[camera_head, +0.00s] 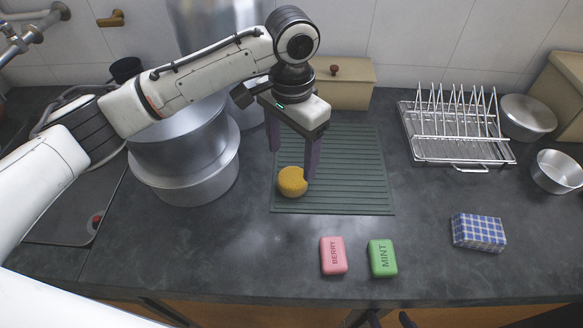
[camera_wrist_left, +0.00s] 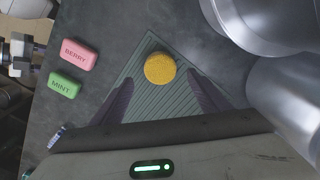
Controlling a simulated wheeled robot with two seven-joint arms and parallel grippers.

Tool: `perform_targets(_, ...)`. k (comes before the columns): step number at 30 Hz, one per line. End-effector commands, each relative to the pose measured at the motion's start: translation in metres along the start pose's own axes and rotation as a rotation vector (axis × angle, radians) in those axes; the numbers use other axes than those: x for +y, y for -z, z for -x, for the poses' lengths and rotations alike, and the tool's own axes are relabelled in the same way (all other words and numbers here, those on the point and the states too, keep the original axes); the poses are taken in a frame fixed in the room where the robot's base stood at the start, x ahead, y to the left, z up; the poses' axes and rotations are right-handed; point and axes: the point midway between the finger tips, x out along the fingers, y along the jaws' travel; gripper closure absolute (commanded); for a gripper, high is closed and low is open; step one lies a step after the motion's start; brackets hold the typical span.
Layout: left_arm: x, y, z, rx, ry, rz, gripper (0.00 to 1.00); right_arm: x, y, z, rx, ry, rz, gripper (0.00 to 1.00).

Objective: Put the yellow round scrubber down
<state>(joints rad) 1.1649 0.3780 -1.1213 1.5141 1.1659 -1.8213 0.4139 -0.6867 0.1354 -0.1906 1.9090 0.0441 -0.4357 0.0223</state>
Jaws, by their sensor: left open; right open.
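The yellow round scrubber (camera_head: 292,182) rests on the green ribbed mat (camera_head: 345,185), near its front left corner. My left gripper (camera_head: 292,163) is above the mat with its fingers pointing down and spread apart. In the left wrist view the scrubber (camera_wrist_left: 160,68) shows whole, near the fingertips and between their lines, with a gap to each finger. Nothing is held. Dark fingertips of my right gripper (camera_head: 391,318) show apart at the bottom edge of the head view, in front of the counter; most of it is out of frame.
A pink BERRY bar (camera_head: 333,255) and a green MINT bar (camera_head: 382,258) lie in front of the mat. A blue checked block (camera_head: 478,232) is at right. Steel pots (camera_head: 185,160) stand at left, a wire rack (camera_head: 458,130) at back right, a tan box (camera_head: 345,85) behind.

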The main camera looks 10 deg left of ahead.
Motion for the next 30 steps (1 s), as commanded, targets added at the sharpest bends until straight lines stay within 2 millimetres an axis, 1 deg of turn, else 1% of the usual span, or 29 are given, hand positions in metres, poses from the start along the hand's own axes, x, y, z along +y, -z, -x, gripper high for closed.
perform_targets(1, 0.000, 0.001, 0.011, 0.003, 0.000, -0.001, 0.31, 0.000, 0.000, 0.000, 0.000, 0.000, 0.000, 0.51)
perform_targets(3, 0.001, 0.001, 0.022, 0.002, -0.001, -0.001, 0.31, 0.000, 0.000, 0.000, 0.000, 0.000, 0.000, 0.51)
perform_targets(6, 0.001, 0.001, 0.035, 0.001, 0.000, -0.001, 0.31, 0.000, 0.000, 0.000, 0.001, 0.000, 0.000, 0.51)
perform_targets(9, 0.001, 0.000, 0.041, 0.000, 0.000, -0.001, 0.31, 0.000, 0.000, 0.000, 0.000, 0.000, 0.000, 0.51)
perform_targets(13, 0.001, 0.000, 0.044, -0.001, 0.000, -0.001, 0.31, 0.000, 0.000, 0.000, 0.001, 0.000, 0.000, 0.51)
perform_targets(26, 0.000, 0.000, 0.043, -0.001, -0.001, -0.001, 0.31, 0.000, 0.001, 0.000, 0.001, 0.000, 0.000, 0.51)
perform_targets(30, 0.001, 0.000, 0.043, -0.001, -0.001, -0.001, 0.31, 0.001, 0.004, -0.002, 0.008, -0.001, 0.002, 0.51)
